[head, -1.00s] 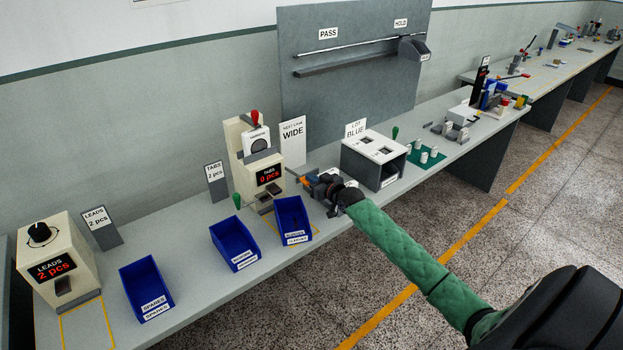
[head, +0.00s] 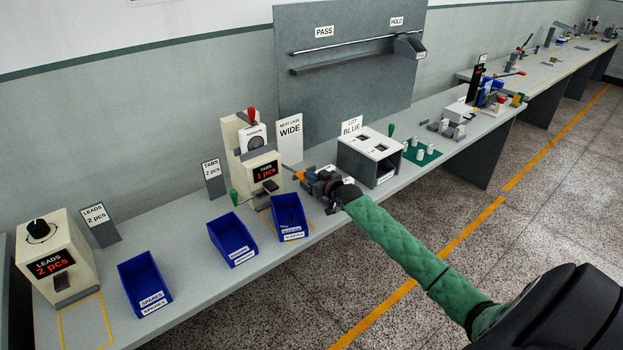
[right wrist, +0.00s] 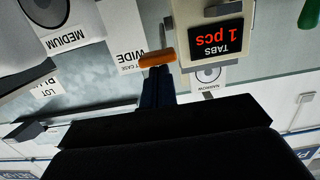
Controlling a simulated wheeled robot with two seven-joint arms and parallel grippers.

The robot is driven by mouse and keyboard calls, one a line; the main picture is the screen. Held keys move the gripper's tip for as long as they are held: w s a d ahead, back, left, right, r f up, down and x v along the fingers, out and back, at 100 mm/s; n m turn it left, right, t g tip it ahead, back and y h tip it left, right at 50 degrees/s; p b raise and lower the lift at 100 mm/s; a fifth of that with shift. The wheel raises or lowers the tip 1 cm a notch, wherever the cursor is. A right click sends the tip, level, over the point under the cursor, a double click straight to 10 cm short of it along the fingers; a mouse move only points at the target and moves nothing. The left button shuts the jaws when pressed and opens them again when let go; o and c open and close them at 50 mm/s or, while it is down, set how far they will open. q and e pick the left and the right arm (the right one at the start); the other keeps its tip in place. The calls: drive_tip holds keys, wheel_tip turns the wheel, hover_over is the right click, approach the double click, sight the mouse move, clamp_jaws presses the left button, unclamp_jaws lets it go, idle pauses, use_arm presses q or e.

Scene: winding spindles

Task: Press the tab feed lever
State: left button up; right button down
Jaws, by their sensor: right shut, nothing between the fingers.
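The tab feeder (head: 262,158) is a cream machine whose red display reads "TABS 1 pcs"; the display also shows upside down in the right wrist view (right wrist: 216,37). An orange handle (head: 299,175), which looks like the feed lever, sticks out at the feeder's right side. It also lies across my fingertips in the right wrist view (right wrist: 157,60). My right gripper (head: 309,177) is shut and empty, its fingertips at the orange handle. I cannot tell whether they touch it. My left gripper is not in view.
Blue bins (head: 232,238) stand in front of the feeder. A leads feeder (head: 55,262) is at the far left. A white box (head: 371,155) marked "LOT BLUE" stands right of my gripper. The feeder has a red knob (head: 252,113) on top and a green knob (head: 233,194) at left.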

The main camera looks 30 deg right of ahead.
use_arm(q)
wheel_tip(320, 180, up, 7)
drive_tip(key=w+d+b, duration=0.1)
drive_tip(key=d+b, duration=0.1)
drive_tip(key=b, duration=0.1)
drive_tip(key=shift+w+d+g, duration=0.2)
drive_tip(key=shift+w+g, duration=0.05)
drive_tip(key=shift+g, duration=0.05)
use_arm(e)
drive_tip(key=s+r, duration=0.1)
drive_tip(key=s, duration=0.9)
drive_tip(key=shift+d, duration=0.4)
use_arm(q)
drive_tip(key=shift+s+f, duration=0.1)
use_arm(e)
drive_tip(key=shift+s+r, duration=0.1)
